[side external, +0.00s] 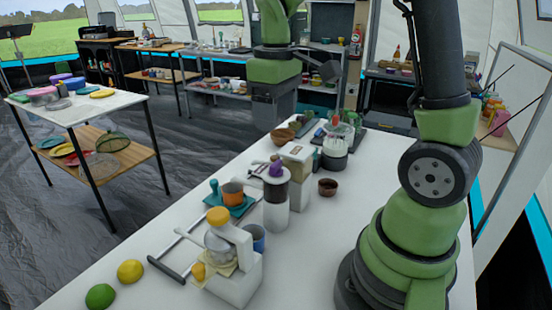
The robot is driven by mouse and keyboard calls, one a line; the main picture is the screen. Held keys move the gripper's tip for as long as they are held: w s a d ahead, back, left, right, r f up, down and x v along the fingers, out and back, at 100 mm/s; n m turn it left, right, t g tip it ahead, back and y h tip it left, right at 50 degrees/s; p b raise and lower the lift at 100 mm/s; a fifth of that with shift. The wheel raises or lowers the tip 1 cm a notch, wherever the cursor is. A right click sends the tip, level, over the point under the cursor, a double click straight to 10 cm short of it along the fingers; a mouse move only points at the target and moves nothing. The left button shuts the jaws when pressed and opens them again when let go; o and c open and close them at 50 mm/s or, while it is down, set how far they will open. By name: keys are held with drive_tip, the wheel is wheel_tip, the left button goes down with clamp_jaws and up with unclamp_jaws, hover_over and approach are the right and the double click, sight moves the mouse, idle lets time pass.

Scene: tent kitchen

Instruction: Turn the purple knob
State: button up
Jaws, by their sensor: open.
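The purple knob (276,169) sits on top of an upright cylinder (275,203) with a dark upper band and a pale lower body, on the white table. My gripper (274,121) hangs downward from the green wrist, above the knob in the picture and apart from it. It appears to be open, with nothing seen in it. Its fingertips are small and dark, so their detail is hard to make out.
A white device with a yellow knob (217,215) stands nearer, beside a blue cup (254,238). An orange cup (232,194), a brown bowl (327,187) and a pale box (296,160) stand near the cylinder. A lemon (130,271) and lime (100,296) lie at the front left.

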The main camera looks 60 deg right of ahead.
sight(276, 163)
wheel_tip(276, 163, down, 10)
drive_tip(key=shift+r, duration=0.15)
idle(0.3)
drive_tip(key=c, duration=0.9)
